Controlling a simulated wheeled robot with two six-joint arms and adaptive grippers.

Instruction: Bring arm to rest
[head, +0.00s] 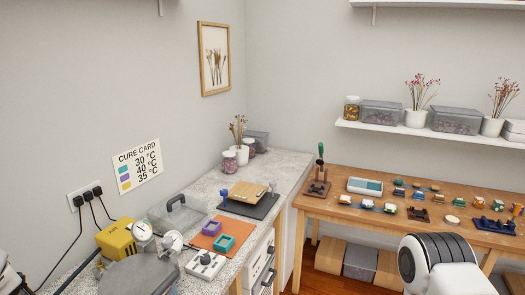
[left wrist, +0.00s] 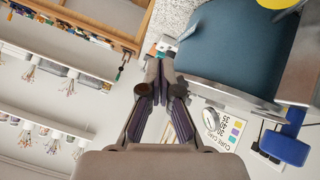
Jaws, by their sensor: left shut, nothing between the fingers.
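In the left wrist view my left gripper (left wrist: 160,88) is shut with nothing between its fingers. It is in the air, and a large smooth blue-grey surface (left wrist: 235,50) shows beyond and to the right of its fingertips. I cannot tell the gap between them. I cannot make out the left gripper in the head view. A white and black part of my arm (head: 440,265) fills the lower right of the head view. My right gripper is not in view.
A grey metal vessel (head: 140,275) with gauges stands at the front of the counter, near a yellow box (head: 116,238). Orange mat (head: 203,242) holds purple and teal moulds. The wooden table (head: 330,205) carries many small items. Wall shelves (head: 440,133) hang above it.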

